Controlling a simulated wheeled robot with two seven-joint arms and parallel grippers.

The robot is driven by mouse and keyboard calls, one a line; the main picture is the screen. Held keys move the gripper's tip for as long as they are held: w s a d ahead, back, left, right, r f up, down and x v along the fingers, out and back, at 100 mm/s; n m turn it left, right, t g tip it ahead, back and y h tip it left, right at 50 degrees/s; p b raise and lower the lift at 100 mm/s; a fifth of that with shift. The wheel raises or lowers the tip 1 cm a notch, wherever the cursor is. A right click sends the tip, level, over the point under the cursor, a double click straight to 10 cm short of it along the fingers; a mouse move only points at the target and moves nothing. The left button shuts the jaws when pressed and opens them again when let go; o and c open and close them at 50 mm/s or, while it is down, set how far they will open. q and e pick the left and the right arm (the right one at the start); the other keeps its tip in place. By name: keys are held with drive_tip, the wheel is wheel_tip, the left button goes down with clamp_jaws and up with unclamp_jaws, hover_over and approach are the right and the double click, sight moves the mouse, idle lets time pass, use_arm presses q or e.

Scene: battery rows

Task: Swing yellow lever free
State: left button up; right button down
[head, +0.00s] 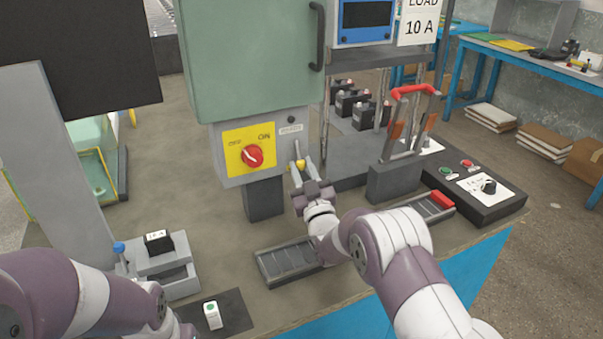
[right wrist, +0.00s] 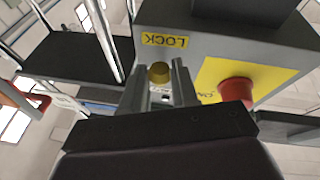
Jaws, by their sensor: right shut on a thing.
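The yellow lever (head: 300,163) is a small lever with a yellow knob on the front of the grey switch box, below the LOCK label. My right gripper (head: 302,168) reaches up to it and is shut on it. In the right wrist view the yellow knob (right wrist: 160,72) sits between the two fingers of my right gripper (right wrist: 165,82). The red rotary knob (head: 252,156) sits on a yellow ON/OFF plate left of the lever, and it also shows in the right wrist view (right wrist: 237,90). My left arm shows at lower left, but its gripper is not visible.
A green cabinet (head: 245,60) stands above the switch box. A grey rail (head: 285,262) lies in front, under my right arm. To the right are a stand with a red handle (head: 413,90) and a black control box (head: 480,195). A small labelled block (head: 158,241) sits at left.

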drive_tip(key=shift+r, duration=0.1)
drive_tip(key=c, duration=0.9)
unclamp_jaws()
drive_tip(key=shift+o, duration=0.2)
drive_tip(key=shift+s, duration=0.1)
drive_tip(key=shift+s+d+f, duration=0.15)
drive_tip(key=shift+s+f, duration=0.1)
drive_tip(key=shift+s, duration=0.05)
drive_tip(key=s+d, duration=0.1)
drive_tip(key=s, duration=0.6)
drive_tip(key=s+d+f, duration=0.1)
drive_tip(key=s+d, duration=0.1)
drive_tip(key=s, duration=0.6)
drive_tip(key=shift+s+d+p, duration=0.3)
drive_tip(key=shift+p, duration=0.15)
drive_tip(key=shift+w+f, duration=0.1)
drive_tip(key=shift+f, duration=0.05)
